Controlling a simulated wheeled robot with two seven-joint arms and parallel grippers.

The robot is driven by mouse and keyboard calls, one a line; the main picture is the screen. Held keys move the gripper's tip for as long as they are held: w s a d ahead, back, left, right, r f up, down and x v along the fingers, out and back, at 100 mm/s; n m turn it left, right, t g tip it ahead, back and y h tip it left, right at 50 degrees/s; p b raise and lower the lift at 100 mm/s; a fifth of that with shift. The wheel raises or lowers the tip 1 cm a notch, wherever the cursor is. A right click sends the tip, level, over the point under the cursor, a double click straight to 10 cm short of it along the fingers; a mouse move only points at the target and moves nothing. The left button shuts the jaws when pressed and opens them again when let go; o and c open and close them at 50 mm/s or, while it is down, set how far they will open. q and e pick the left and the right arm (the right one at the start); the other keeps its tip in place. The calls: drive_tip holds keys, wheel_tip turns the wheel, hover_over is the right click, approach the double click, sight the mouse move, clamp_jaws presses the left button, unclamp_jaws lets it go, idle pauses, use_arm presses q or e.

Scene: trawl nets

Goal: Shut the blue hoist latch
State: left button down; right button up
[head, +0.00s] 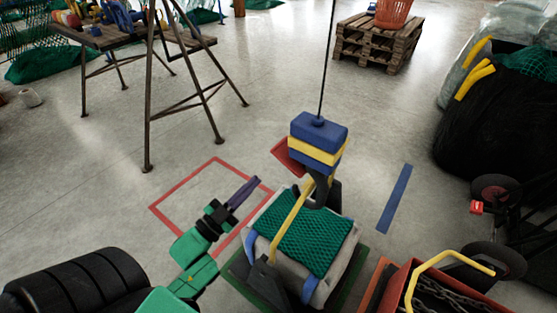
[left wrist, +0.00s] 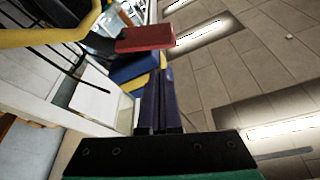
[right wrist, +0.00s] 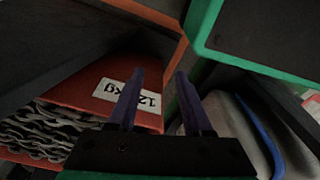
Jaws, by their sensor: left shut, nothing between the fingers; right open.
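The blue hoist block (head: 318,133) with a yellow band hangs on a cable, with a dark hook (head: 322,188) under it. A red flap (head: 288,157) sticks out from its left side; in the left wrist view the red flap (left wrist: 145,38) shows beside the blue block (left wrist: 137,70). Whether the hook's mouth is closed is hard to tell. A yellow strap (head: 290,218) runs up to the hook from a bale with green netting (head: 302,228). My left gripper (head: 256,182) is shut and empty, left of and below the flap, apart from it. My right gripper (right wrist: 154,78) is open and empty.
A red box (head: 400,290) holding chain stands right of the bale; in the right wrist view the red box (right wrist: 88,90) carries a weight label. Black tyres (head: 75,285) lie at the lower left. A red floor outline (head: 180,188) and open floor lie left of the hoist.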

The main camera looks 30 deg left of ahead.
use_arm(q)
drive_tip(key=x, duration=1)
drive_tip(key=shift+b, duration=0.3)
use_arm(e)
drive_tip(key=shift+w+a+r, duration=0.15)
drive_tip(key=shift+w+r, duration=0.1)
drive_tip(key=shift+r, duration=0.25)
use_arm(q)
drive_tip(key=shift+f, duration=0.1)
use_arm(e)
drive_tip(key=shift+s, duration=0.1)
